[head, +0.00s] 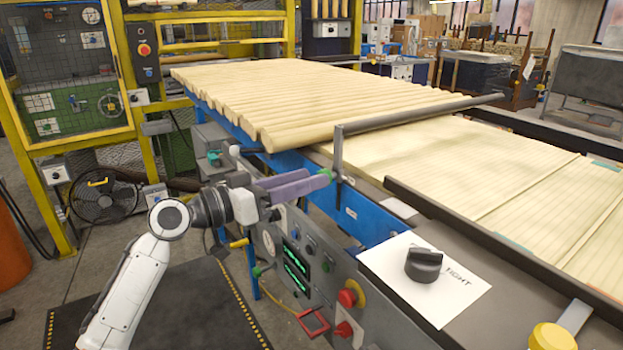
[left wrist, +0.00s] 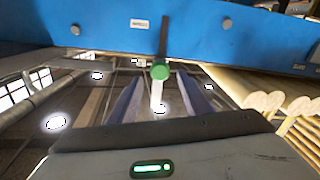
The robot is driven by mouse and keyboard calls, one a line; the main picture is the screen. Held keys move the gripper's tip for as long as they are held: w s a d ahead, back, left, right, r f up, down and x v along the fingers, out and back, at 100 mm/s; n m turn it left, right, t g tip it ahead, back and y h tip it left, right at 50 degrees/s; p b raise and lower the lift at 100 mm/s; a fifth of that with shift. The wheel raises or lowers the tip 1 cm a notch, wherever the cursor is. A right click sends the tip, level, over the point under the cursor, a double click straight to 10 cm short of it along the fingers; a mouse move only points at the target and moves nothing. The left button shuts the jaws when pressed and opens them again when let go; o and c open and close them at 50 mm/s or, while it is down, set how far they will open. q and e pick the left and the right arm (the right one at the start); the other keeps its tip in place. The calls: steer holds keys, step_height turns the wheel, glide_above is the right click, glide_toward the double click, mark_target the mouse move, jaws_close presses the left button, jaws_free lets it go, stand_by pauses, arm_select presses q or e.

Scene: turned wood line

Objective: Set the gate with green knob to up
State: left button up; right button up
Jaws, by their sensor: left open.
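The green knob (head: 325,173) sits on the side of the line, at the foot of a grey upright post (head: 338,150). From the post's top a long grey gate bar (head: 420,113) runs across the line, roughly level, at the ends of the wood rods. My left gripper (head: 318,183) reaches in from the left with its purple fingers at the knob, partly hiding it. In the left wrist view the green knob (left wrist: 160,70) shows centred between the open fingers, with a dark upright arm behind it. Contact cannot be told. My right gripper is not in view.
A black lever with a white knob (head: 234,151) stands left of the gate. Below my arm is a control panel (head: 297,265) with a red button (head: 347,297). A black dial (head: 424,264) and yellow knob (head: 552,337) sit nearer. Wood rods (head: 300,100) fill the rack.

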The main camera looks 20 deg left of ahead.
arm_select(q)
steer(key=b+v, duration=0.1)
steer(key=v, duration=0.7)
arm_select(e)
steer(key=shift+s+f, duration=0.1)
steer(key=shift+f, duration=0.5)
arm_select(q)
steer(key=shift+s+a, duration=0.1)
steer(key=s+d+f+n+g+y+p, duration=0.1)
steer(key=s+d+f+n+y, duration=0.15)
steer(key=f, duration=0.95)
steer(key=s+d+f+n+g+y+p, duration=0.1)
steer(key=s+f+y, duration=0.15)
steer(key=f, duration=0.95)
steer(key=s+d+f+g+y+p, duration=0.1)
steer(key=s+d+f, duration=0.2)
steer(key=s+f, duration=0.5)
steer(key=s+d+f+m+g+y, duration=0.1)
steer(key=s+d+f, duration=0.3)
steer(key=s+f, duration=0.4)
steer(key=s+g+y, duration=0.1)
steer(key=s, duration=0.3)
steer(key=shift+s+f+g+p, duration=0.2)
steer(key=shift+g+p, duration=0.1)
steer(key=shift+p, duration=0.1)
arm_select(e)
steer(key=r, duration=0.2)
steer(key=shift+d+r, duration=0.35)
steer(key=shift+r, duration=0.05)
